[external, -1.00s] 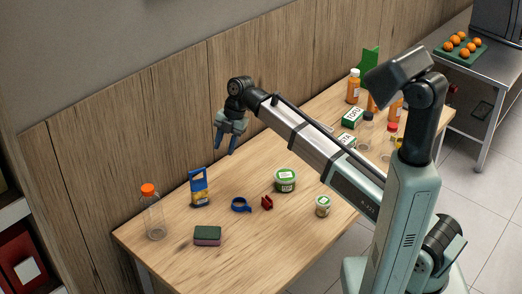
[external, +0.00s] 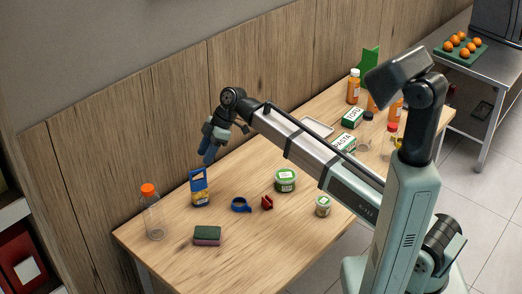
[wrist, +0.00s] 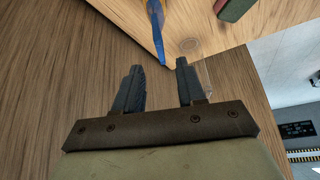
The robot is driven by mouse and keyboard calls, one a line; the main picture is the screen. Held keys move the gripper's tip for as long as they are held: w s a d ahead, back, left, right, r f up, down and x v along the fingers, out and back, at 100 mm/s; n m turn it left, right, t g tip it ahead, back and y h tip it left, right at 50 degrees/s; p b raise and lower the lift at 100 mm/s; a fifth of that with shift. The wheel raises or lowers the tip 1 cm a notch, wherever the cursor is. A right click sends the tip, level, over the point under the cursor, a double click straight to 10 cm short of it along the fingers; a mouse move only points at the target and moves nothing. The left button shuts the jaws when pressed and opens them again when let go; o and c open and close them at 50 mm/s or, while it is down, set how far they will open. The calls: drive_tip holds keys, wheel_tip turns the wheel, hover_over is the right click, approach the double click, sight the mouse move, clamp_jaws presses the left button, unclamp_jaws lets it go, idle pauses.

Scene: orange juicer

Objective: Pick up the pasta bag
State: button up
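A blue bag with a yellowish lower part (external: 201,188), which looks like the pasta bag, stands upright on the wooden table near the back wall. In the wrist view, a thin blue shape (wrist: 156,32) at the top, probably the bag's edge, lies ahead of the fingers. My gripper (external: 208,153) hangs above and slightly right of the bag, apart from it. In the wrist view my gripper (wrist: 159,67) shows two spread fingers with nothing between them.
An orange-capped bottle (external: 152,211) stands left of the bag. A green and pink sponge (external: 207,236), a blue tape roll (external: 241,205), a red clip (external: 267,202) and a green tub (external: 286,180) lie in front and to the right.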

sight(199, 187)
drive_tip(key=shift+x, duration=4.85)
clamp_jaws()
